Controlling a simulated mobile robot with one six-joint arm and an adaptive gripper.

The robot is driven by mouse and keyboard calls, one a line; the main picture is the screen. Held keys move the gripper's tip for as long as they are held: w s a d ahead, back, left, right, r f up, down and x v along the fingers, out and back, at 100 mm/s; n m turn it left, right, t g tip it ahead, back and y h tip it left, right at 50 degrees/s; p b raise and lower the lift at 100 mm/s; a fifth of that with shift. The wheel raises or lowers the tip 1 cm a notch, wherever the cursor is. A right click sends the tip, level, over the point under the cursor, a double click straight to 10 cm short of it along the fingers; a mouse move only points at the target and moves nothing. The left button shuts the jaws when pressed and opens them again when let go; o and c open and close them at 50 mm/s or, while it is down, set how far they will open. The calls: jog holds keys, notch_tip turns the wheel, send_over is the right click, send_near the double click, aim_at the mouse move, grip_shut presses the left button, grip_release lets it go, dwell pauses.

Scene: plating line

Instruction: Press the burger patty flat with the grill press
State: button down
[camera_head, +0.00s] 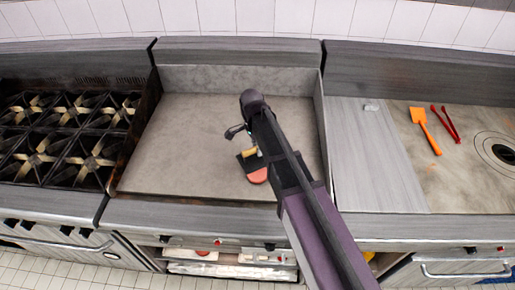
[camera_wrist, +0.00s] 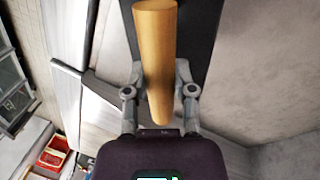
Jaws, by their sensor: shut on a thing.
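The grill press has a wooden handle and a dark flat plate (camera_head: 245,163). It is over the front right part of the griddle in the head view. My gripper (camera_wrist: 160,88) is shut on the wooden handle (camera_wrist: 156,50), with a finger on each side in the wrist view. The reddish-pink burger patty (camera_head: 257,176) shows at the front edge of the press plate. The rest of it is hidden under the press and my arm. I cannot tell whether the plate touches the patty.
The grey griddle (camera_head: 185,150) is bare to the left, with raised walls at its back and sides. A burner stove (camera_head: 60,135) stands left. On the right counter lie an orange spatula (camera_head: 425,128), red tongs (camera_head: 446,124) and a small grey item (camera_head: 371,107).

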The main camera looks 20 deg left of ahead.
aim_at(257, 156)
jog(key=shift+f, duration=0.2)
jog(key=shift+f+b, duration=3.15)
jog(key=shift+b, duration=0.2)
jog(key=shift+f+b, duration=0.5)
jog(key=shift+s+f, duration=0.1)
jog(key=shift+f, duration=0.1)
dwell(1.0)
jog(key=shift+r, duration=0.15)
dwell(2.0)
